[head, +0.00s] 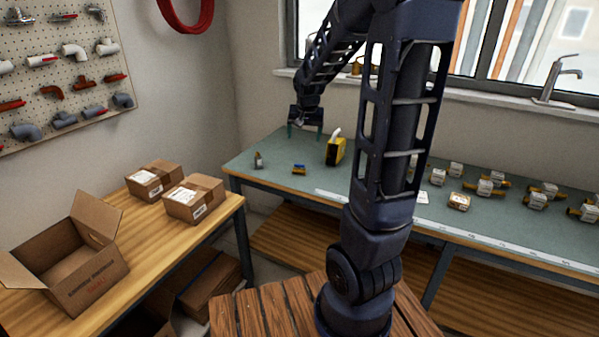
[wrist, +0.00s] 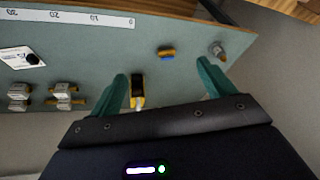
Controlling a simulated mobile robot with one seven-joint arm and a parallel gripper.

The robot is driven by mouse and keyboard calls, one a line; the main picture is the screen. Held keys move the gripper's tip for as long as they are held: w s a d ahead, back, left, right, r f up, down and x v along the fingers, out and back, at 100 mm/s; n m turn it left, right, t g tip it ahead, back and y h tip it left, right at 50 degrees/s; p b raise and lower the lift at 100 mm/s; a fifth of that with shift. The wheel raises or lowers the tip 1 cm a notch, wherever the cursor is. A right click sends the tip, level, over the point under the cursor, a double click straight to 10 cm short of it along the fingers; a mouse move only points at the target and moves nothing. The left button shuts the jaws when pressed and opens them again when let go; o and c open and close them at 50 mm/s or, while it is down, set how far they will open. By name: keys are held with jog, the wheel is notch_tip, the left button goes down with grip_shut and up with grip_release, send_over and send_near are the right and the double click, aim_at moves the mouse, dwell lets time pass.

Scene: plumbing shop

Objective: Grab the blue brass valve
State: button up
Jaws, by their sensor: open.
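The blue brass valve (head: 299,169) is a small brass piece with a blue part, lying on the green-topped bench (head: 270,150) near its left end. It also shows in the wrist view (wrist: 167,53), beyond the fingertips and between their directions. My gripper (head: 305,133) is above the bench, apart from the valve. Its two green fingers are spread wide in the wrist view (wrist: 163,72), with nothing held between them.
A yellow-and-black object (head: 336,151) stands right of the valve, and a small grey fitting (head: 258,160) left of it. Several tagged brass fittings (head: 490,185) fill the bench's right part. A wooden table (head: 150,225) with cardboard boxes stands at left.

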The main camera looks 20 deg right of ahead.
jog(key=m+h, duration=0.2)
send_near(299, 165)
jog(key=shift+a+x, duration=0.2)
jog(key=shift+x, duration=2.9)
jog(key=shift+d+x, duration=0.15)
jog(key=shift+x, duration=1.15)
jog(key=shift+d+x, duration=0.1)
jog(key=shift+x, duration=1.2)
jog(key=shift+c, duration=0.4)
jog(key=c, duration=1.1)
